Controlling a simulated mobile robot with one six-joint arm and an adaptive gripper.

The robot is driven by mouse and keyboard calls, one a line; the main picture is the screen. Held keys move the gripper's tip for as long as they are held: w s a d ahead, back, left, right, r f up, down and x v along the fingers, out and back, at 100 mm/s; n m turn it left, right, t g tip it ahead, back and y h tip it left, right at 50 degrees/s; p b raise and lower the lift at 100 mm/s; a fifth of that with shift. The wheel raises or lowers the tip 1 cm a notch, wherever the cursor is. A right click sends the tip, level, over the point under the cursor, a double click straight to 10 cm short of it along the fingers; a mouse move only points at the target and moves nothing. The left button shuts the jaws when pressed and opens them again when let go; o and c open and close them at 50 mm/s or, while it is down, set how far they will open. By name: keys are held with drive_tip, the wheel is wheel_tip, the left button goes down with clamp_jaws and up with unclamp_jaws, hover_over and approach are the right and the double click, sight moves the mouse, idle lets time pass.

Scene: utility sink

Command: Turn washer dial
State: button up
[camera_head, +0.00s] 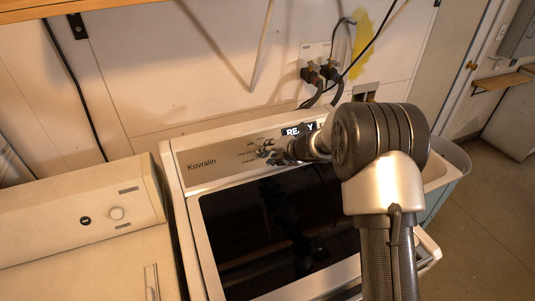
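The washer (180,208) has a white body, a dark glass lid (235,240) and a silver control panel (205,176) marked "Kuvralin". A display (291,132) on the panel reads what looks like "READY", partly covered by my arm. The washer dial (265,152) appears on the panel just left of my gripper. My gripper (280,155) is at the panel, close to the dial, seen small and dark. I cannot tell whether its fingers touch the dial or how far apart they are. My arm hides the right part of the panel and lid.
A second white machine (60,215) with a round knob (116,213) stands close at the left. Hoses and wall valves (318,72) are behind the washer. A pale basin (447,165) is to the right. Open floor (490,220) lies at the far right.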

drive_tip(key=v, duration=1)
drive_tip(key=shift+s+d+r, duration=0.15)
drive_tip(key=shift+s, duration=0.05)
drive_tip(key=d+r+m+t+h, duration=0.35)
drive_tip(key=d+r+m, duration=0.3)
drive_tip(key=r, duration=0.35)
drive_tip(key=s+d+r+m+g+h, duration=0.1)
drive_tip(key=s+d+r+m+h, duration=0.2)
drive_tip(key=s+m, duration=0.25)
drive_tip(key=s+d+r+m+h, duration=0.2)
drive_tip(key=s+d+r+m, duration=0.15)
drive_tip(key=s+m, duration=0.2)
drive_tip(key=s+a+f+m+g, duration=0.1)
drive_tip(key=s+m, duration=0.3)
drive_tip(key=s, duration=0.6)
drive_tip(key=s+a+f+m+g+y, duration=0.1)
drive_tip(key=s+a+f+m+g, duration=0.1)
drive_tip(key=s, duration=0.8)
drive_tip(key=s+a+f+m+g+y+b, duration=0.1)
drive_tip(key=s+f+m+g, duration=0.2)
drive_tip(key=s+m, duration=0.3)
drive_tip(key=s+f, duration=0.1)
drive_tip(key=s, duration=0.3)
drive_tip(key=shift+a+m, duration=0.3)
drive_tip(key=shift+m, duration=0.05)
